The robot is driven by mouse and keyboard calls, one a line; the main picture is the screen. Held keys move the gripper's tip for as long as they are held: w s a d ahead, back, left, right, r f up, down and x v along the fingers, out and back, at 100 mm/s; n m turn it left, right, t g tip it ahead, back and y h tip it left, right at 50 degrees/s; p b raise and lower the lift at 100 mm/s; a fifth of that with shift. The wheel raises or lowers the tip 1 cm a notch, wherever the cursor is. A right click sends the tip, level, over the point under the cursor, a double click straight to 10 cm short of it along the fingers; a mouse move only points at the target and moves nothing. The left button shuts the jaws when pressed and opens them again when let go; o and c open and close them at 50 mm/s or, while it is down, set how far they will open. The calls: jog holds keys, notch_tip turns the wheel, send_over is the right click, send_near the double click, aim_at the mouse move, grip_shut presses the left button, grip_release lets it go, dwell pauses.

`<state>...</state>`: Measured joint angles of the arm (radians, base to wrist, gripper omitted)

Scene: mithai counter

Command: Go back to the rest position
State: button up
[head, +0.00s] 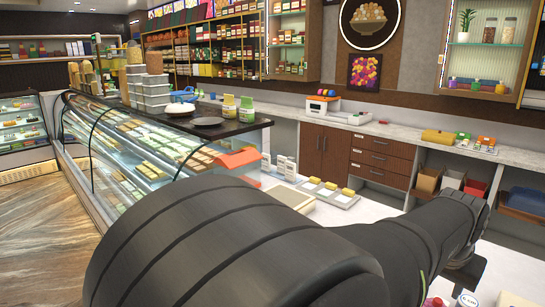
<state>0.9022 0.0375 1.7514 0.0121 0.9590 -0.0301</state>
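My dark grey arm fills the lower middle of the head view and stretches to the right. Its far end bends down near the right side, above a white counter (345,240). A grey part below that bend may be my wrist or gripper, but it is mostly hidden behind the arm. No fingertips can be made out, so I cannot see whether my gripper is open, shut or holding anything.
A glass sweets case (150,150) stands left, with containers and a black plate (208,121) on its dark top. Trays with yellow blocks (329,190) lie beyond my arm. Small items, partly cut off, lie at the bottom right. A back counter (370,127) runs along the wall.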

aim_at(438, 300)
jog(key=v, duration=0.5)
jog(key=x, duration=1.2)
jog(key=shift+f, duration=0.15)
notch_tip(438, 300, up, 5)
jog(key=shift+f, duration=0.25)
jog(key=s+d+r, duration=0.2)
jog(key=s+r, duration=0.5)
jog(key=s, duration=0.5)
jog(key=s+d+f+m+g, duration=0.15)
jog(key=s+d+m, duration=0.3)
jog(key=d, duration=0.55)
jog(key=s+d+m+g, duration=0.2)
jog(key=s+d+m, duration=0.25)
jog(key=d, duration=0.65)
jog(key=shift+n+t+h, duration=0.25)
jog(key=shift+n+h, duration=0.15)
jog(key=shift+n, duration=0.1)
jog(key=w+f, duration=0.1)
jog(key=w, duration=0.1)
jog(key=w+d+f, duration=0.1)
jog(key=w+f, duration=0.1)
jog(key=shift+s+a, duration=0.1)
